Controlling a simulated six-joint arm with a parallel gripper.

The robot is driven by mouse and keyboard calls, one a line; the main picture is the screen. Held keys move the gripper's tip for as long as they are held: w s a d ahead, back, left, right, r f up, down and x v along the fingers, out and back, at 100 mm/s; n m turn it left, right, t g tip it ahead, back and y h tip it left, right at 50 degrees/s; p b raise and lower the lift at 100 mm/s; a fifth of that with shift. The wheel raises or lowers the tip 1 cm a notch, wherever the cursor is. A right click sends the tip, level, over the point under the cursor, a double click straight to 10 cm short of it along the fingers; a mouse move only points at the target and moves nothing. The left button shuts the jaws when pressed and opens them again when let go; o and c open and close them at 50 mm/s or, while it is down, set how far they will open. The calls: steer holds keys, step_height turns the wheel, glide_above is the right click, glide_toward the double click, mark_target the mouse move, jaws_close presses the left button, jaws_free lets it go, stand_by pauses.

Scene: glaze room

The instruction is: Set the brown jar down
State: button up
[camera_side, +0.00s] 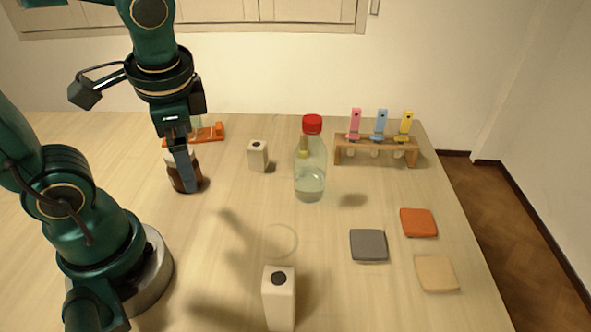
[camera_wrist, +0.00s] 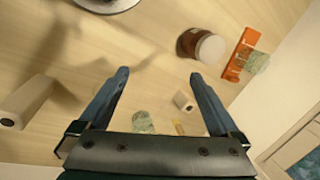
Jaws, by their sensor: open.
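The brown jar (camera_side: 194,184) stands on the table at the left in the side view, partly hidden by my gripper (camera_side: 186,186). In the wrist view the jar (camera_wrist: 189,42) shows its brown body and pale lid. There my gripper (camera_wrist: 159,73) is open, with nothing between its two fingers. The jar lies outside the fingers, above the right fingertip in the picture.
An orange rack (camera_side: 211,133) stands behind the jar. A small white block (camera_side: 258,156), a red-capped bottle (camera_side: 310,180) and a wooden rack (camera_side: 376,145) stand further right. A taller white block (camera_side: 279,302) is in front. A faint ring (camera_side: 281,240) marks clear table; grey (camera_side: 368,245), orange (camera_side: 418,222) and tan (camera_side: 436,273) squares lie right.

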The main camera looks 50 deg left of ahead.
steer(key=shift+w+d+r+n+t+h, duration=0.1)
steer(key=shift+d+r+n+t+h, duration=0.35)
steer(key=shift+d+n+t, duration=0.3)
steer(key=shift+w+d+r+n+t+h, duration=0.15)
steer(key=shift+d+r+n+t+h, duration=0.2)
steer(key=shift+d+n+t+h, duration=0.4)
steer(key=shift+w+d+r+n+t+h, duration=0.1)
steer(key=shift+d+r+n+t+h, duration=0.3)
steer(key=shift+d+t, duration=0.6)
